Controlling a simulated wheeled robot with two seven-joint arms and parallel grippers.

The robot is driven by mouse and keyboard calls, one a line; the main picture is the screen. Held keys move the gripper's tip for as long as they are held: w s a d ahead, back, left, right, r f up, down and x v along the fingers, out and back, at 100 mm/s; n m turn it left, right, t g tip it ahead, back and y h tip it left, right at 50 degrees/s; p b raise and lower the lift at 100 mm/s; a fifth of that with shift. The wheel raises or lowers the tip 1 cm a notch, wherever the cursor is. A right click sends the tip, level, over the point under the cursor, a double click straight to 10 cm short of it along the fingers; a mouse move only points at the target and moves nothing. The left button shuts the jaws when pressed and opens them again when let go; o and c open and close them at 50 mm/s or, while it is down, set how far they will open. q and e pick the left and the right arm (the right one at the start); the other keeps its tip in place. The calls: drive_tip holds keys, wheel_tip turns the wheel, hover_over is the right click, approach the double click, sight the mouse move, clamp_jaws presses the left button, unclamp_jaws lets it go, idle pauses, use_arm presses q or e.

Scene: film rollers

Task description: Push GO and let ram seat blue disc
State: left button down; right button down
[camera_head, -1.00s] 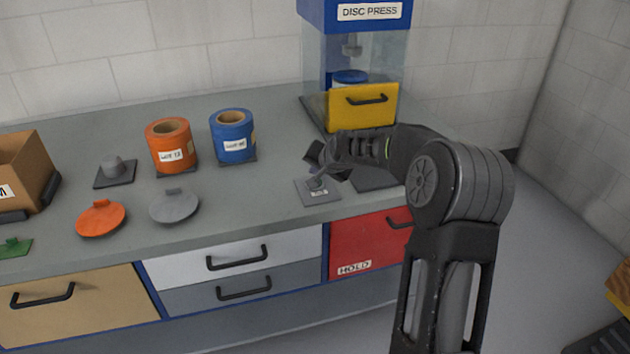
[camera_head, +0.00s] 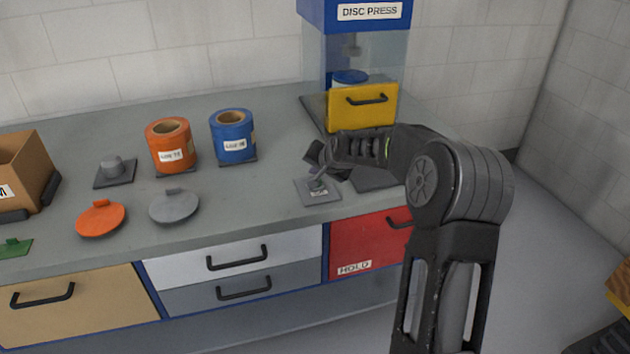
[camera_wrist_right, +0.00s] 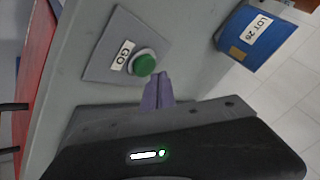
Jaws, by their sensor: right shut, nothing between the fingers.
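The disc press (camera_head: 352,12) stands at the back right of the bench, with a clear housing and a small grey ram (camera_head: 352,46) inside. Below the ram, apart from it, is a blue round top (camera_head: 350,76), seemingly the blue disc; its lower part is hidden by the yellow front. The green GO button (camera_wrist_right: 144,65) sits on a grey plate (camera_head: 312,197). My right gripper (camera_head: 319,178) is shut and empty over this plate. In the wrist view its fingertips (camera_wrist_right: 160,84) are beside the button; contact cannot be told. My left gripper is out of view.
An orange roll (camera_head: 170,155) and a blue roll (camera_head: 233,145) stand left of the plate. The blue one also shows in the wrist view (camera_wrist_right: 250,42). An orange lid (camera_head: 101,219), a grey lid (camera_head: 174,207) and a cardboard box (camera_head: 35,165) are farther left. The yellow drawer-like front (camera_head: 362,108) is behind my gripper.

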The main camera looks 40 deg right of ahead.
drive_tip(key=shift+f+b, duration=0.4)
drive_tip(key=shift+f, duration=0.05)
drive_tip(key=shift+f+b, duration=0.45)
drive_tip(key=shift+f, duration=0.05)
idle(0.5)
drive_tip(key=shift+r, duration=0.15)
idle(0.3)
drive_tip(key=shift+r+p, duration=0.65)
drive_tip(key=shift+r, duration=0.25)
drive_tip(key=shift+r+p, duration=1.9)
drive_tip(key=shift+r, duration=0.5)
